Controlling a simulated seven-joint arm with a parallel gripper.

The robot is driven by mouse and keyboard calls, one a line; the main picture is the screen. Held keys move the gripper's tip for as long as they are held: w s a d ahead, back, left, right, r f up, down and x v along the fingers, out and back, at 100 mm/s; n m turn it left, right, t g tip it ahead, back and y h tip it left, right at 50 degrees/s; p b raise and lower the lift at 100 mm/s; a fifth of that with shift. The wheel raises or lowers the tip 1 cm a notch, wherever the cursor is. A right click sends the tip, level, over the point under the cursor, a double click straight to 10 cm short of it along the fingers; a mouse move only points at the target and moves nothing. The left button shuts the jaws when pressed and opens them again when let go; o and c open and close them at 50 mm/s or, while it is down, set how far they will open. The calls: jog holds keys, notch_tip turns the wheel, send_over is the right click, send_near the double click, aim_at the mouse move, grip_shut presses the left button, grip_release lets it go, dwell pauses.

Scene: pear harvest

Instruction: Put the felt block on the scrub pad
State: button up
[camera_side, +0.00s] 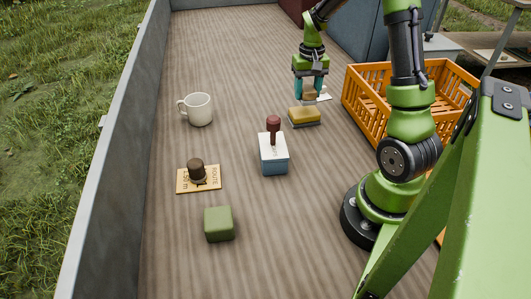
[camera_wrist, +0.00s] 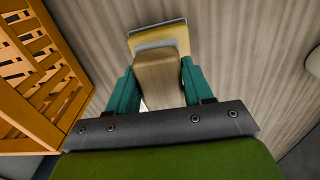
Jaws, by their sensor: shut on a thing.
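The felt block (camera_side: 309,95), brown with a grey face, is between the teal fingers of my gripper (camera_side: 310,87). My gripper is shut on it. In the wrist view the felt block (camera_wrist: 159,78) shows between the fingertips (camera_wrist: 158,86), its grey end away from the camera. The scrub pad (camera_side: 304,117), yellow with a dark underside, lies flat on the table directly below the held block. In the wrist view the scrub pad (camera_wrist: 172,32) shows beyond the block, partly hidden by it. I cannot tell whether block and pad touch.
An orange crate (camera_side: 372,119) stands close on the right. A white-and-blue box (camera_side: 273,159) with a dark red knob stands nearer the camera. A white mug (camera_side: 198,110), a card (camera_side: 212,184) bearing a brown knob and a green block (camera_side: 219,224) are further left. A white flat thing (camera_side: 324,97) lies behind the pad.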

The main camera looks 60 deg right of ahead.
aim_at(306, 99)
jog(key=shift+w+d+f, duration=0.1)
jog(key=shift+w+f, duration=0.1)
jog(key=shift+f, duration=1.6)
jog(key=shift+f, duration=0.2)
jog(key=o, duration=1)
jog(key=shift+r, duration=0.15)
